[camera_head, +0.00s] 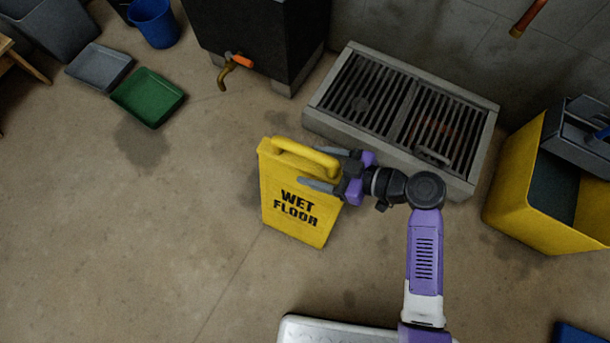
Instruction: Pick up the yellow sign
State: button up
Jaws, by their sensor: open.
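The yellow sign (296,208) stands upright on the concrete floor in the middle of the head view. Its face reads "WET FLOOR", and a rounded yellow handle (306,156) runs along its top. My gripper (317,168) is open at the sign's upper right. Its two grey fingers point left, one near the handle's right end and one across the upper part of the sign's face. I cannot tell whether the fingers touch the sign. The sign's right edge is partly hidden behind my gripper.
A floor grate (400,112) with a raised frame lies behind my gripper. A yellow bucket (535,190) stands at right. A dark tank with a tap (233,68) is at the back. Green (148,97) and grey (99,66) trays lie at upper left. The left floor is clear.

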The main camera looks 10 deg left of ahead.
grip_shut()
jog(key=shift+r, duration=0.1)
dwell(0.3)
